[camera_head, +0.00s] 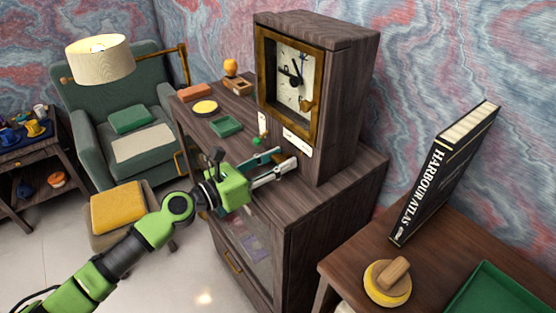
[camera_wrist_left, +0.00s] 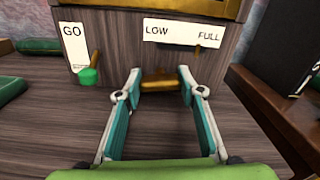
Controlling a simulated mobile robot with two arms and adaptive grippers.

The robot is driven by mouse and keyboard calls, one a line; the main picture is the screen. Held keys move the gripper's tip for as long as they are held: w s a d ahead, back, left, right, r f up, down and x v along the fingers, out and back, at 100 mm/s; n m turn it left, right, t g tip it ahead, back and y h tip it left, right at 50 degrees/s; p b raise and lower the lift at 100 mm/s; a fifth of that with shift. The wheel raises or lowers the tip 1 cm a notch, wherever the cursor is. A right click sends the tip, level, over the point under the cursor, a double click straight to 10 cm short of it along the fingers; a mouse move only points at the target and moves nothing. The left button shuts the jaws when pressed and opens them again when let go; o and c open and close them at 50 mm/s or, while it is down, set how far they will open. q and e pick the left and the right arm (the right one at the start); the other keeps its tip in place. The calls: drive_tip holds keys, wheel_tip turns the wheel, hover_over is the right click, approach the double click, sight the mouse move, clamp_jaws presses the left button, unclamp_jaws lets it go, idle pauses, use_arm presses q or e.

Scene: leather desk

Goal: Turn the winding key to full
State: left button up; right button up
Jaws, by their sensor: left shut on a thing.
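A dark wooden clock (camera_head: 345,95) with a gold-framed face stands on the wooden cabinet. In the left wrist view, a brass winding key (camera_wrist_left: 162,80) lies flat and crosswise at the clock's lower front. It sits below a white label (camera_wrist_left: 180,34) reading LOW at left and FULL at right. A small brown pointer (camera_wrist_left: 197,50) shows at the label, right of its middle and nearer FULL. My left gripper (camera_head: 284,164) reaches the clock's base, its fingers shut on the key, one on each end; it shows in the wrist view too (camera_wrist_left: 161,76). My right gripper is out of view.
A GO label (camera_wrist_left: 74,46) and a lever with a green knob (camera_wrist_left: 88,76) are left of the key. A green tray (camera_head: 225,127) and a yellow disc (camera_head: 204,107) lie on the cabinet. A tall book (camera_head: 440,175) stands on the desk at right.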

use_arm(q)
drive_tip(key=m, duration=0.4)
drive_tip(key=shift+b, duration=0.3)
drive_tip(key=shift+m+b, duration=0.4)
drive_tip(key=shift+m, duration=1)
drive_tip(key=o, duration=1.1)
drive_tip(key=v, duration=1.2)
